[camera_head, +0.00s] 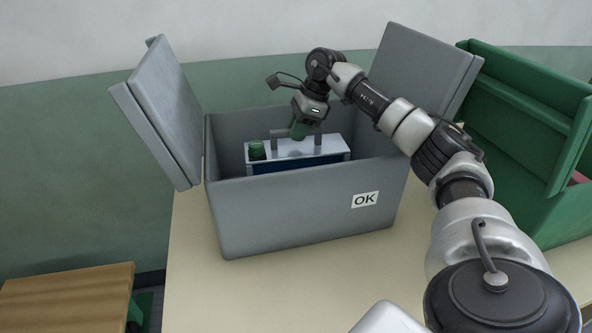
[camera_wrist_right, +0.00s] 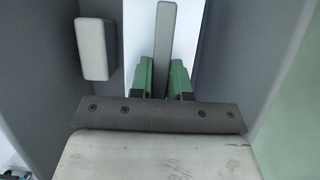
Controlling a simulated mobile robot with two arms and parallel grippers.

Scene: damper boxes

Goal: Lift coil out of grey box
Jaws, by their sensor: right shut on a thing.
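The grey box (camera_head: 300,215) stands on the table with its lid flaps open and an "OK" label on its front. Inside it is the coil (camera_head: 300,149), a block with a white top, a dark blue side and a grey handle on posts. The coil's lower part is hidden by the box's front wall. My right gripper (camera_head: 299,130) reaches down into the box, its green fingers shut on the coil's handle. In the right wrist view, the fingers (camera_wrist_right: 161,78) sit on both sides of the grey handle bar (camera_wrist_right: 164,40). My left gripper is not in view.
The cream table (camera_head: 200,290) is clear in front of the box. The left flap (camera_head: 165,110) and right flap (camera_head: 420,70) stand up beside the opening. An open green box (camera_head: 510,140) is close on the right. A wooden surface (camera_head: 65,295) is at lower left.

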